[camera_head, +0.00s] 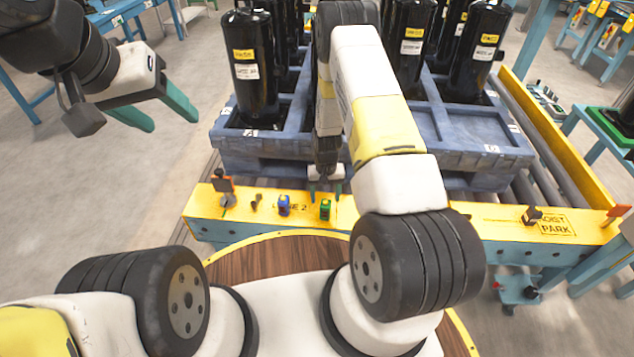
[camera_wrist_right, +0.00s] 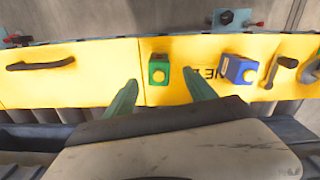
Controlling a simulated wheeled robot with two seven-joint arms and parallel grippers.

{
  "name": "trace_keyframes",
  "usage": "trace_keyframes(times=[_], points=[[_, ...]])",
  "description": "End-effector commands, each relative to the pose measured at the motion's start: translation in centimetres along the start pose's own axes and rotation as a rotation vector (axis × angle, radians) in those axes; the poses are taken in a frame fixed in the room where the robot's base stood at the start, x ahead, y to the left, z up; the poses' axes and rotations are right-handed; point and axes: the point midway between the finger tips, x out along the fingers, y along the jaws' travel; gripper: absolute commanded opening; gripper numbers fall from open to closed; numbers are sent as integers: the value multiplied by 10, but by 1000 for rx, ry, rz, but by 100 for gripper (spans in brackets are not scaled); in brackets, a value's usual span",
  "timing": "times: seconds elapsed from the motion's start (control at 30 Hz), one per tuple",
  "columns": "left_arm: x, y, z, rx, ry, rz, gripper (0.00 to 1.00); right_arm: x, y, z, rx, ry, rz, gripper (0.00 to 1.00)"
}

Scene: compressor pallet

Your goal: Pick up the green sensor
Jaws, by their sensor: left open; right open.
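The green sensor (camera_head: 325,209) stands on the yellow beam in front of the pallet in the head view. It is a small green block with a yellow round part, seen from above in the right wrist view (camera_wrist_right: 159,70). My right gripper (camera_head: 326,186) is open and empty. In the right wrist view its two green fingers (camera_wrist_right: 161,92) point toward the sensor, which shows between and beyond their tips, apart from both. My left gripper (camera_head: 172,112) is open and empty, raised over the floor at the upper left, far from the sensor.
A blue sensor (camera_head: 284,205) stands close left of the green one on the yellow beam (camera_head: 420,222); it also shows in the wrist view (camera_wrist_right: 237,70). A dark bolt-like part (camera_head: 257,201) is farther left. Black compressors (camera_head: 250,70) stand on the blue pallet (camera_head: 450,140) behind.

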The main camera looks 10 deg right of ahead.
Motion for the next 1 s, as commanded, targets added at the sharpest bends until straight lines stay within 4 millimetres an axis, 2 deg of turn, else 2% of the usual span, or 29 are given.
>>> trace_keyframes(times=[0.1, 0.2, 0.5, 0.57, 0.83, 1.0], points=[[0, 0, 0, 0, 0, 0, 58, 20, 1, 3, 0, -3, 0, 64], [0, 0, 0, 0, 0, 0, 58, 31, 1, 2, 0, -1, 0, 64], [0, 0, 0, 0, 0, 0, 58, 36, 1, 2, 0, 0, 0, 64], [0, 0, 0, 0, 0, 0, 58, 36, 1, 2, 0, 0, 0, 54], [0, 0, 0, 0, 0, 0, 58, 36, 1, 2, 0, 0, 0, 1], [0, 0, 0, 0, 0, 0, 58, 36, 1, 2, 0, 1, 0, 0]])
